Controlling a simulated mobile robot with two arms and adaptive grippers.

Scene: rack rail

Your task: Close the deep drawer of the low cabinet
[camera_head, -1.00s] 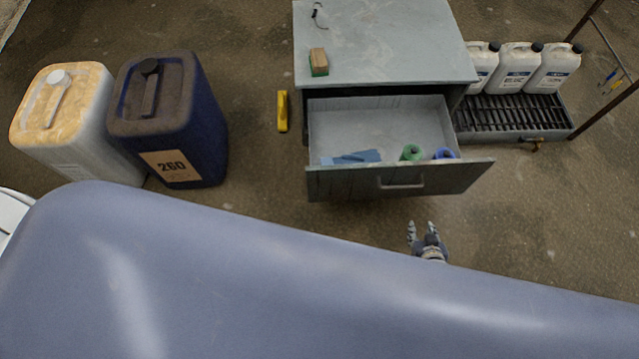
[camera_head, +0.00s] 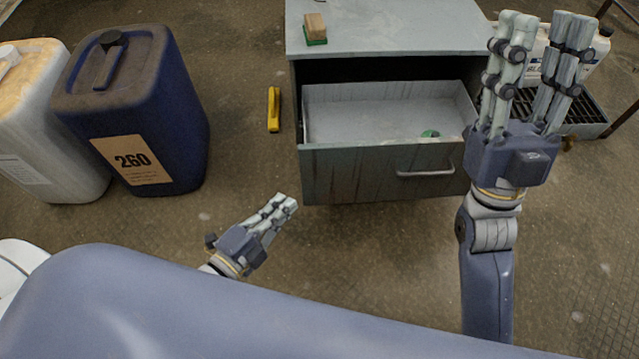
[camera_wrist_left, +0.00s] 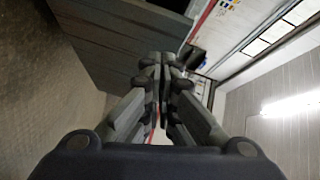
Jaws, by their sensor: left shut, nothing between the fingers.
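The grey low cabinet (camera_head: 400,28) stands at the upper middle of the head view. Its deep drawer (camera_head: 345,178) is pulled out, with a bar handle (camera_head: 425,173) on its front. A green roll-like item (camera_head: 430,133) shows inside. My left gripper (camera_head: 287,204) is shut and empty, in front of the drawer's lower left corner and apart from it in the picture. Its closed fingers also show in the left wrist view (camera_wrist_left: 163,62), with a grey panel beyond them at upper left. My right gripper (camera_head: 540,25) is raised and open, hiding the drawer's right end.
A blue canister (camera_head: 180,120) marked 260 and a beige-topped one (camera_head: 45,140) stand at left. A yellow object (camera_head: 273,108) lies on the floor left of the cabinet. A small block (camera_head: 315,28) sits on the cabinet top. White jugs and a black grate (camera_head: 585,112) are at right.

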